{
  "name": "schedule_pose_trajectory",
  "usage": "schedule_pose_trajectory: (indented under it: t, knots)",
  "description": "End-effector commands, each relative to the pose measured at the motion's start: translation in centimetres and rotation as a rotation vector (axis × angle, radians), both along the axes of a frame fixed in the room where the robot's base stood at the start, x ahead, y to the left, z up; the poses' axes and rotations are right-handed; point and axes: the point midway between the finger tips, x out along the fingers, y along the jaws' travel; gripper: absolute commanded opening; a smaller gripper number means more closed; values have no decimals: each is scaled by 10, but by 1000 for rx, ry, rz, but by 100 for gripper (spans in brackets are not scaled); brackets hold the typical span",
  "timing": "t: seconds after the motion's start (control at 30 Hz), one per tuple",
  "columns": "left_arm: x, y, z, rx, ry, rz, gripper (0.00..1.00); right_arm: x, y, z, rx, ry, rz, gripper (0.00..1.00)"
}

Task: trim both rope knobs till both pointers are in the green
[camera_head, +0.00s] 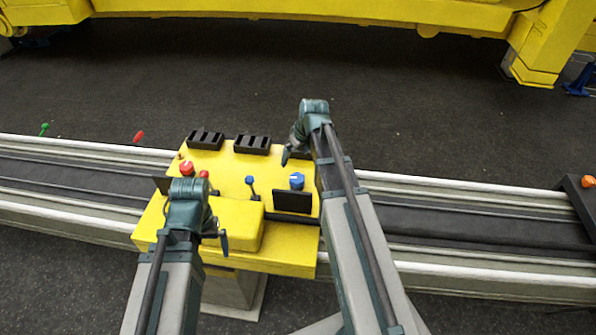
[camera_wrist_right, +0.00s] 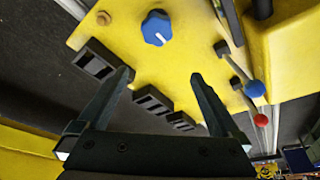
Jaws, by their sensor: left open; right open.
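The red rope knob (camera_head: 187,167) is on the left of the yellow console, just beyond my left wrist in the head view. The blue rope knob (camera_head: 297,181) is on the console's right. In the right wrist view the blue knob (camera_wrist_right: 157,27) has a white line on top. My right gripper (camera_wrist_right: 162,75) is open and empty, with the knob ahead of its fingertips and not between them. My left gripper (camera_head: 215,236) is open over the near part of the console, apart from the red knob. Dark gauge boxes (camera_head: 205,140) (camera_head: 252,145) stand at the far edge; pointers and green zones cannot be made out.
A blue-balled lever (camera_head: 250,181) and a red-balled lever (camera_wrist_right: 261,120) stand between the knobs. A dark upright panel (camera_head: 292,200) is right in front of the blue knob. A raised yellow block (camera_head: 235,224) fills the near console. Rails run along both sides.

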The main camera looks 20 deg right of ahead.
Motion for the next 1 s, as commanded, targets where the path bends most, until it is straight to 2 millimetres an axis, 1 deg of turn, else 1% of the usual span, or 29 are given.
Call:
schedule_pose_trajectory:
  t: [0.03, 0.1, 0.23, 0.47, 0.63, 0.77, 1.0]
  knots:
    - [-1, 2, 9, 6, -2, 2, 100, -27, -10, 10, 7, -20, 5, 100]
    - [-1, 4, 12, 11, -5, 3, 100, -41, -18, 15, 10, -44, 22, 100]
    - [-1, 6, 14, 17, -7, 5, 100, -52, -25, 19, 13, -65, 38, 100]
    - [-1, 6, 11, 17, -7, 5, 100, -49, -26, 15, 14, -67, 41, 100]
    - [-1, 6, 1, 17, -7, 4, 100, -46, -25, 6, 13, -66, 41, 100]
    - [-1, 6, -12, 18, -7, 3, 100, -41, -24, -8, 13, -66, 42, 100]
    - [-1, 6, -45, 19, -7, -4, 100, -29, -19, -41, 13, -66, 41, 100]
